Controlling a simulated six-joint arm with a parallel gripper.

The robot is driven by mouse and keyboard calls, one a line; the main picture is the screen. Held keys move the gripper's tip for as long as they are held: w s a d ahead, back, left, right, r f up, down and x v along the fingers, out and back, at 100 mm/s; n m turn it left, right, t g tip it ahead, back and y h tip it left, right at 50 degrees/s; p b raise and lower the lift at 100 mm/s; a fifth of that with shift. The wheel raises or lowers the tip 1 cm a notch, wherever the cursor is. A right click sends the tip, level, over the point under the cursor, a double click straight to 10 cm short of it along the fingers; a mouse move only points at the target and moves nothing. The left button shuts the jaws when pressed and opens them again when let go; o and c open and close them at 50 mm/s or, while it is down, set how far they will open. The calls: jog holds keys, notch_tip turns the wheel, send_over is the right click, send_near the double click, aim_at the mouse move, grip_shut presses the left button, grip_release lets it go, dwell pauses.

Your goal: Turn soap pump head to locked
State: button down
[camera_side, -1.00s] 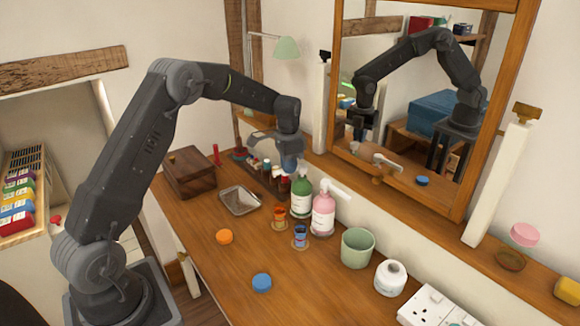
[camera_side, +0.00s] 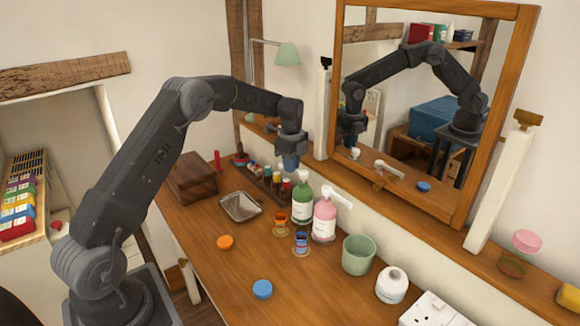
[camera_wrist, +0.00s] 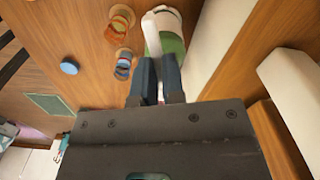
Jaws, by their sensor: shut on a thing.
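A green soap bottle (camera_side: 302,208) with a white label stands upright on the wooden dresser. A pink bottle (camera_side: 324,222) with a white spout (camera_side: 340,199) stands beside it. My gripper (camera_side: 291,163) points down directly over the top of the green bottle, its blue fingers shut on the pump head there. In the wrist view my fingertips (camera_wrist: 159,62) reach the green bottle (camera_wrist: 174,45), and a white part extends above them. The contact between fingertips and pump head is mostly hidden, so I cannot tell the head's exact angle.
An orange glass (camera_side: 280,217) and a blue glass (camera_side: 301,240) stand left of the bottles. A metal tray (camera_side: 240,207), a wooden box (camera_side: 192,180) and several small bottles are near. A green cup (camera_side: 358,254) stands in front. The mirror (camera_side: 430,110) rises close on the right.

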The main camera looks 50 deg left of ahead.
jog(key=shift+w+a+m, duration=0.1)
jog(key=shift+w+m, duration=0.25)
jog(key=shift+m, duration=0.55)
jog(key=shift+w+m, duration=0.3)
jog(key=shift+m, duration=0.6)
jog(key=c, duration=1.2)
grip_release()
jog(key=shift+r, duration=0.1)
notch_tip(320, 180, up, 14)
jog(key=shift+f, duration=0.2)
